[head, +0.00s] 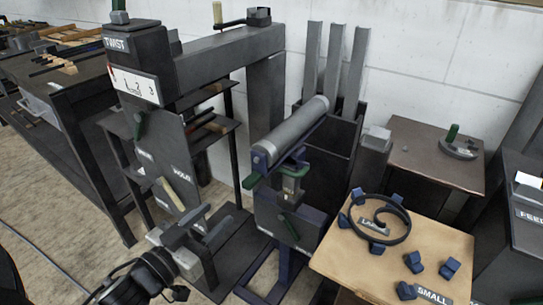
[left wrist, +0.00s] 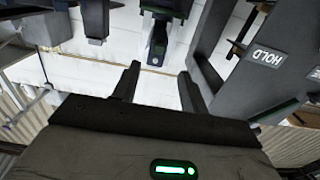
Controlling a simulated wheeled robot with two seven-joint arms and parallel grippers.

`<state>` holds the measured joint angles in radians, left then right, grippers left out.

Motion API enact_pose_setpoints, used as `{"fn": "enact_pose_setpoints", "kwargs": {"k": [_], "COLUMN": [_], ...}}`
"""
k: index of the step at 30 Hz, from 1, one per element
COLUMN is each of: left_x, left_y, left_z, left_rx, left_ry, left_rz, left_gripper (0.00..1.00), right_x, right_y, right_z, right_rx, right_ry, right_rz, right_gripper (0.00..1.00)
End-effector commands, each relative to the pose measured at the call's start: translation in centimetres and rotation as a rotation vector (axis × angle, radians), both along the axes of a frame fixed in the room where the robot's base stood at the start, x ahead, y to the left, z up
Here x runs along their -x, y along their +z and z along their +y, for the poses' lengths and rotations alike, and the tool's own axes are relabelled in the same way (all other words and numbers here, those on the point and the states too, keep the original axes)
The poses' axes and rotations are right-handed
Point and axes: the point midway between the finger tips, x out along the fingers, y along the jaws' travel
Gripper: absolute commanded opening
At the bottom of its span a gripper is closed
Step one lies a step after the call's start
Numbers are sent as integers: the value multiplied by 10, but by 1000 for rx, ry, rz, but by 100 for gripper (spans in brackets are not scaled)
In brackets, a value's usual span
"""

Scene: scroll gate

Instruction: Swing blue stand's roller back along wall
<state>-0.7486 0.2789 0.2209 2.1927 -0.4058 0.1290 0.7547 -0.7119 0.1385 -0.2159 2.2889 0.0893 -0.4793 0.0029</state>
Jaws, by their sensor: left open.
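The blue stand (head: 285,262) stands on the floor in the middle of the head view. Its grey roller (head: 292,132) lies on a dark blue bracket on top. The roller slants from the near left end up toward the wall at the far right. Another green handle (head: 289,226) is on the stand's front panel. My left gripper (head: 208,228) is left of the stand, apart from it. It is open and empty, with both fingers (left wrist: 159,85) spread in the left wrist view. My right gripper is not in view.
A grey machine marked TWIST (head: 117,44) stands at the left, its HOLD panel near my gripper. A dark bin (head: 330,142) with upright grey bars is behind the roller. A wooden table (head: 335,262) with a black scroll (head: 378,240) and blue blocks is at the right.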

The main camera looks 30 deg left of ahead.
Motion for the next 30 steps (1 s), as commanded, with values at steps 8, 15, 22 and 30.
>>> {"fn": "enact_pose_setpoints", "kwargs": {"k": [8,15,22,30], "left_x": [-47,-100,-139,-155], "left_y": [1,1,0,-1], "left_z": [-4,-8,-11,-12], "left_rx": [-1,-1,0,1], "left_ry": [-3,-1,-1,0], "left_rz": [-7,-5,-3,1], "left_gripper": [44,44,44,44], "right_x": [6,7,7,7], "right_y": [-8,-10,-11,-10], "right_z": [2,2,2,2], "right_rx": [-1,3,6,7], "right_ry": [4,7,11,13], "right_rz": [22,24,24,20], "right_gripper": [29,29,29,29]}}
